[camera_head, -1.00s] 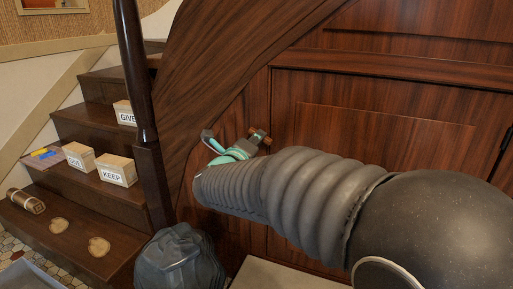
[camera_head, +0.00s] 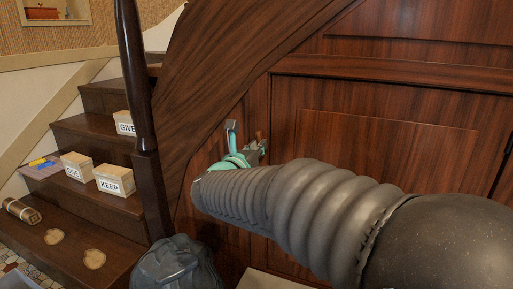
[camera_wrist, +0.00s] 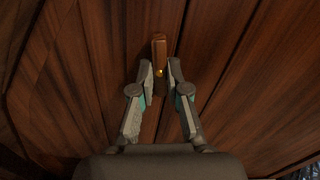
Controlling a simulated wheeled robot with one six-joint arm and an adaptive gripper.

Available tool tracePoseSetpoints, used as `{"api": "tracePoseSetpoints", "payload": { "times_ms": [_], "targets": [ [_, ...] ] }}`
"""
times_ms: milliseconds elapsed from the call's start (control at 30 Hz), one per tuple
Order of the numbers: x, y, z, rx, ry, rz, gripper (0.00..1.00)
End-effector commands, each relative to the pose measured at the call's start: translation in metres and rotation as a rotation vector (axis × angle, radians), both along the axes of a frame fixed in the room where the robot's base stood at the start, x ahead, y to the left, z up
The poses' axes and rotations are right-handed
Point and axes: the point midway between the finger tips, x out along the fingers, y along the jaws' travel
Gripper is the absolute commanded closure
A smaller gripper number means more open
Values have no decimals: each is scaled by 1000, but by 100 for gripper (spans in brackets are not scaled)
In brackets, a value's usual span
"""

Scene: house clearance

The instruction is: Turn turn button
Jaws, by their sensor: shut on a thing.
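The turn button (camera_wrist: 159,48) is a small light-brown wooden bar with a brass screw on the dark wood panelling. In the wrist view it points up the picture, between my fingertips. My gripper (camera_wrist: 160,70) is shut on its lower part, one finger on each side. In the head view, the turn button (camera_head: 260,136) shows as a small upright brown piece just beyond my gripper (camera_head: 255,146). Part of it is hidden by the fingers there.
The panelled door (camera_head: 390,150) under the stairs fills the right side. Left are steps with boxes marked GIVE (camera_head: 124,123), OUT (camera_head: 77,166) and KEEP (camera_head: 114,181). A dark newel post (camera_head: 150,190) and a grey bag (camera_head: 180,265) stand near my arm.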

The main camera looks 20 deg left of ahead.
Motion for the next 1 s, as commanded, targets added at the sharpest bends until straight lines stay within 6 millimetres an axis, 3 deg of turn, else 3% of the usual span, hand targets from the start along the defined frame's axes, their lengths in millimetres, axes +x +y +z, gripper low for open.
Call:
{"api": "tracePoseSetpoints", "payload": {
  "times_ms": [67,100,200,533,1000],
  "targets": [
    [0,0,0,87,-7,1,100],
    [0,0,0,90,-7,1,78],
    [0,0,0,85,-7,1,60],
    [-3,0,0,83,-6,1,60],
    [-42,4,0,82,-6,2,60]
  ]
}}
